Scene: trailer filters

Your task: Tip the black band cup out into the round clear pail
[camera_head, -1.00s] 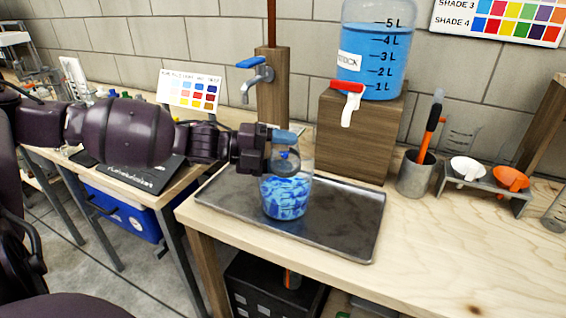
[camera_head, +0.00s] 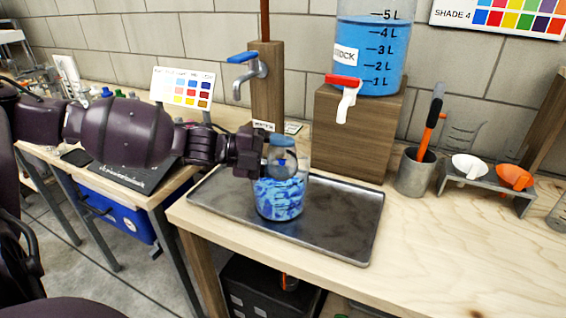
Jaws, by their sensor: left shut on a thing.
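The round clear pail (camera_head: 279,205) stands on the metal tray and holds blue, mottled-looking contents. My left gripper (camera_head: 268,155) reaches in from the left at the pail's upper rim. It is shut on a small clear cup with blue in it, which I take to be the black band cup (camera_head: 283,146). The cup is over the pail's mouth, and its lower part overlaps the pail in the picture. I cannot make out its band or its exact tilt. My right gripper is not in view.
The shallow metal tray (camera_head: 345,232) lies on the wooden bench (camera_head: 450,255). Behind it stand a tap post (camera_head: 266,95) and a wooden block (camera_head: 350,135) bearing a large blue-filled tank (camera_head: 370,55). A metal pot (camera_head: 415,176) and a funnel rack (camera_head: 488,187) are at right. The front right bench is clear.

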